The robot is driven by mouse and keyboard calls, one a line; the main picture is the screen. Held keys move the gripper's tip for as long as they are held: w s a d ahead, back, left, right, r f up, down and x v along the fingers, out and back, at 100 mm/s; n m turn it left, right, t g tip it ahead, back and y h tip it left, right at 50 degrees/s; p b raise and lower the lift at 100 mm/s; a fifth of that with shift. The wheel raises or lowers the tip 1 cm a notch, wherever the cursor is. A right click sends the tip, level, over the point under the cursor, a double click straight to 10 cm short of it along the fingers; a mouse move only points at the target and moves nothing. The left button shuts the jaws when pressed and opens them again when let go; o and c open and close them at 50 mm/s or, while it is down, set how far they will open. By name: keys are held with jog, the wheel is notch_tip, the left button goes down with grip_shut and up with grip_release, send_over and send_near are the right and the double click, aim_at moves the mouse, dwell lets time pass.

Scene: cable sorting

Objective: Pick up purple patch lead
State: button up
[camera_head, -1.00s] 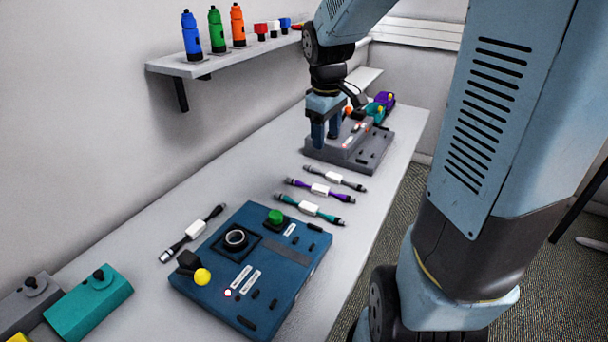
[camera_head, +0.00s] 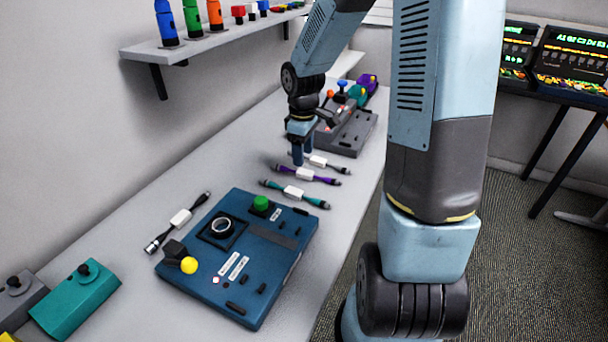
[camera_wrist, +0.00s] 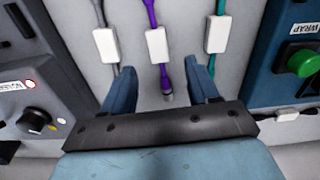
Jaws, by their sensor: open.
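The purple patch lead (camera_head: 306,175) has a white block at its middle and lies on the bench between two similar leads. In the wrist view the purple lead (camera_wrist: 156,45) runs between my two fingers, its near metal end showing low between them. My gripper (camera_head: 302,160) is open and empty, pointing down above the leads. In the wrist view my gripper's fingers (camera_wrist: 160,76) stand apart, the left one near the dark grey lead (camera_wrist: 105,43) and the right one near the teal lead (camera_wrist: 218,34). Whether they touch those leads is unclear.
A blue panel (camera_head: 250,257) with a green button lies in front of the leads; a grey panel (camera_head: 347,130) lies behind them. Another black lead (camera_head: 180,217) lies to the left. A shelf (camera_head: 190,44) with bottles hangs on the wall. Bare bench shows left of the leads.

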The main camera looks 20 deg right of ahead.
aim_at(304, 171)
jog(key=shift+d+f, duration=0.1)
jog(key=shift+f, duration=3.05)
jog(key=shift+c, duration=0.3)
grip_shut()
